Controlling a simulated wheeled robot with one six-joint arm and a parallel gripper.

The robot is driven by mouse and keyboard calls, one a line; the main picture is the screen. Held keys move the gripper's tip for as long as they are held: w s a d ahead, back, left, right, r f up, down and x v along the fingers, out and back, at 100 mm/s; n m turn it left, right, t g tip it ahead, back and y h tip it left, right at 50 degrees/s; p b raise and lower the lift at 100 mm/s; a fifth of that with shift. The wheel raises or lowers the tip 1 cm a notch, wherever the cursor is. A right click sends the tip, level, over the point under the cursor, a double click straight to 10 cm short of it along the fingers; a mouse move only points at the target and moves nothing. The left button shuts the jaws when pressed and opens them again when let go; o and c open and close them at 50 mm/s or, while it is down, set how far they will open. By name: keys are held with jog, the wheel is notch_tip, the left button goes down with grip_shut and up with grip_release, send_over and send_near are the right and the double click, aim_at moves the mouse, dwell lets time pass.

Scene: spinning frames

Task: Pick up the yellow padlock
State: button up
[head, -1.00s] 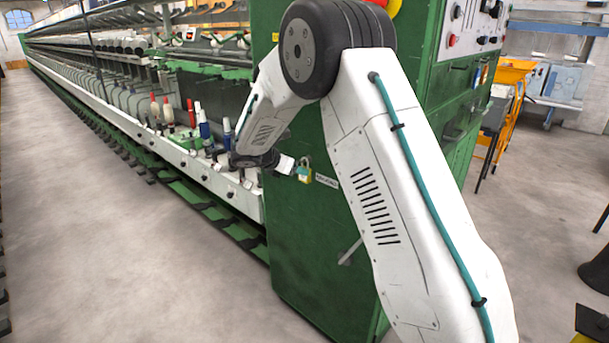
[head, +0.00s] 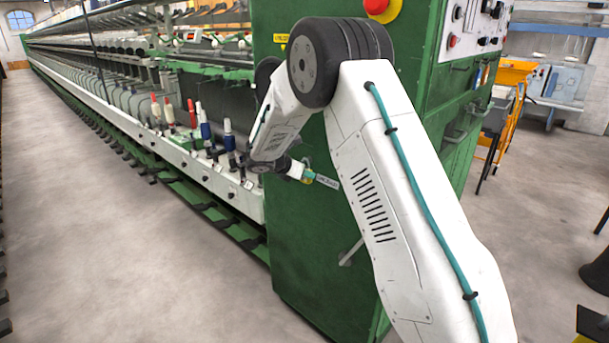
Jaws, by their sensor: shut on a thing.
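The yellow padlock (head: 309,181) is small in the head view, against the front of the green cabinet, just left of a white label. Only a little of its yellow body shows; the rest is hidden by my gripper. My gripper (head: 309,174), with teal fingertips, is at the padlock and shut on it. The fingers are too small to see in detail. I cannot tell whether the padlock still touches the cabinet.
Spools (head: 205,125) stand on the machine at left. The floor at left (head: 110,240) is clear.

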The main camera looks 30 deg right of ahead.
jog(key=shift+r, duration=0.1)
jog(key=s+a, duration=0.3)
jog(key=a, duration=0.5)
jog(key=s+a+r, duration=0.1)
jog(key=s+a, duration=0.2)
jog(key=a, duration=0.6)
jog(key=shift+r, duration=0.2)
jog(key=shift+s+r, duration=0.1)
jog(key=s+a+r, duration=0.1)
jog(key=s+a, duration=0.1)
jog(key=a, duration=0.5)
jog(key=shift+s+r, duration=0.15)
jog(key=shift+s, duration=0.1)
dwell(0.5)
dwell(0.8)
